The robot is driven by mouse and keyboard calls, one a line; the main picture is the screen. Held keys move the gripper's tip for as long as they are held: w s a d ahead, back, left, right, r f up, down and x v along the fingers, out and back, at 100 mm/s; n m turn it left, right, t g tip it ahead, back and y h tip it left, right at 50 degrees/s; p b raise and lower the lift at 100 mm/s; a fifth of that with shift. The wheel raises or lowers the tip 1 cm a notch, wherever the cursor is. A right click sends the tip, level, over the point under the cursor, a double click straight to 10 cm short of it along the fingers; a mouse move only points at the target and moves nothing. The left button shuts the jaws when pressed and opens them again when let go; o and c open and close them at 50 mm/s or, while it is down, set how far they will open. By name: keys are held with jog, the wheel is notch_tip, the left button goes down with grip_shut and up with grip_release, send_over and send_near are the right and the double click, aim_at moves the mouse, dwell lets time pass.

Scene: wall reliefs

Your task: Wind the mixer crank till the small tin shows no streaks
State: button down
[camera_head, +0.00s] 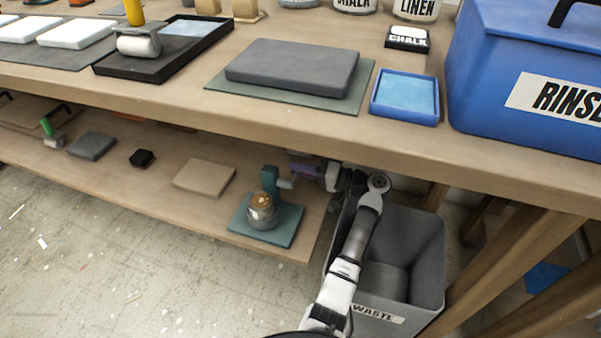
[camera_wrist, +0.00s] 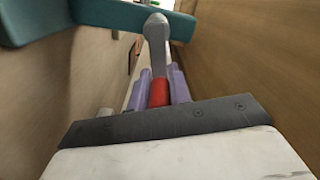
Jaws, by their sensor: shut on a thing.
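The mixer (camera_head: 270,182) stands on the lower shelf at its right end, with a teal post on a teal base plate (camera_head: 283,222). The small metal tin (camera_head: 262,214) sits on that plate. My gripper (camera_head: 294,171) reaches in from the right under the bench top, beside the post. In the wrist view its lavender fingers are shut around the red grip (camera_wrist: 158,93) of the crank. The grey crank arm (camera_wrist: 157,35) runs from the grip toward the teal mixer frame (camera_wrist: 105,15). The tin is not visible there.
The bench top (camera_head: 180,105) overhangs the shelf closely above my gripper. A grey waste bin (camera_head: 425,250) stands beneath and right of my arm. A tan block (camera_head: 204,177) lies left of the mixer on the shelf. Wooden bench legs (camera_head: 520,250) stand at the right.

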dwell(0.4)
jog(key=c, duration=1.3)
grip_release()
jog(key=v, duration=1.4)
jog(key=shift+r, duration=0.1)
